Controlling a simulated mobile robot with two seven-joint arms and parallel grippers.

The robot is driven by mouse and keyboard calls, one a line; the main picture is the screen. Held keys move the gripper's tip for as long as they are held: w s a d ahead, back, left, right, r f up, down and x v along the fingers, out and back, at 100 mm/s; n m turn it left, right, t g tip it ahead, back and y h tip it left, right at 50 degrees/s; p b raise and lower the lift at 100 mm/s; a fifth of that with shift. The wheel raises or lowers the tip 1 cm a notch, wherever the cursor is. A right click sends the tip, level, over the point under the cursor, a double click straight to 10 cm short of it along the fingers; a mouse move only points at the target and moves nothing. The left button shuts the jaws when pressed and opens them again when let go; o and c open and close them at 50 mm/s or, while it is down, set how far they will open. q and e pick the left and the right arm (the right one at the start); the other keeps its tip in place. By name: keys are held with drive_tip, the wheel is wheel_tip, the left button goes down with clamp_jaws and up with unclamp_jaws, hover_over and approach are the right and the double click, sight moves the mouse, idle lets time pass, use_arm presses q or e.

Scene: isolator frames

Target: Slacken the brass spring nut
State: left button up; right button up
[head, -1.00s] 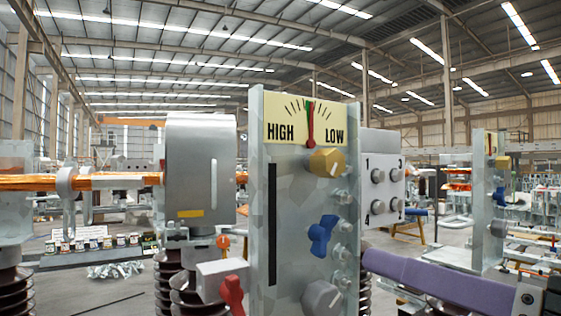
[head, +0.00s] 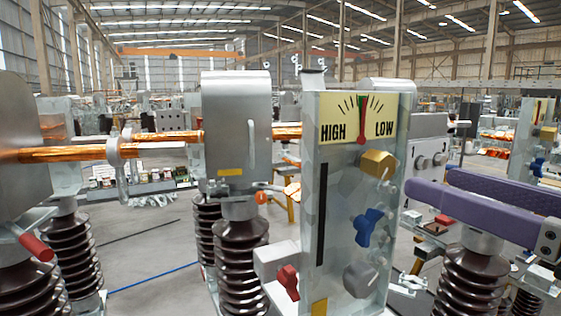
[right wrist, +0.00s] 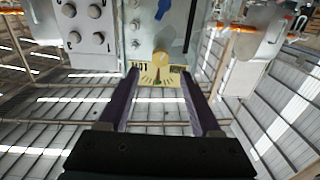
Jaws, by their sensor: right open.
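The brass spring nut (head: 378,163) is a gold hex knob on the upper front of a grey metal panel (head: 338,205). Above it is a cream HIGH/LOW gauge plate (head: 338,112) with its red needle (head: 362,125) upright near a green mark. My right gripper (head: 424,182), with purple fingers, is open and empty, to the right of the nut and apart from it in the head view. In the right wrist view the nut (right wrist: 161,58) shows upside down, lying between the lines of the open fingers (right wrist: 160,78), beyond their tips. My left gripper is not in view.
Below the nut are a blue wing knob (head: 367,227) and a grey knob (head: 360,279). A red handle (head: 288,282) juts at the panel's lower left. A grey box with round knobs (head: 428,148) stands behind, right. Brown ribbed insulators (head: 240,262) stand left.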

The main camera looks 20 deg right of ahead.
sight(387, 167)
drive_tip(key=w+b, duration=0.1)
drive_tip(key=w, duration=0.1)
drive_tip(key=shift+w+a+f+b, duration=0.15)
drive_tip(key=shift+w+b, duration=0.2)
drive_tip(key=shift+w, duration=0.05)
drive_tip(key=w, duration=0.1)
drive_tip(key=w+p, duration=0.2)
drive_tip(key=w, duration=0.1)
drive_tip(key=shift+w+a+r, duration=0.1)
drive_tip(key=shift+r, duration=0.2)
drive_tip(key=shift+w+f, duration=0.15)
drive_tip(key=shift+w, duration=0.25)
drive_tip(key=shift+a, duration=0.1)
clamp_jaws()
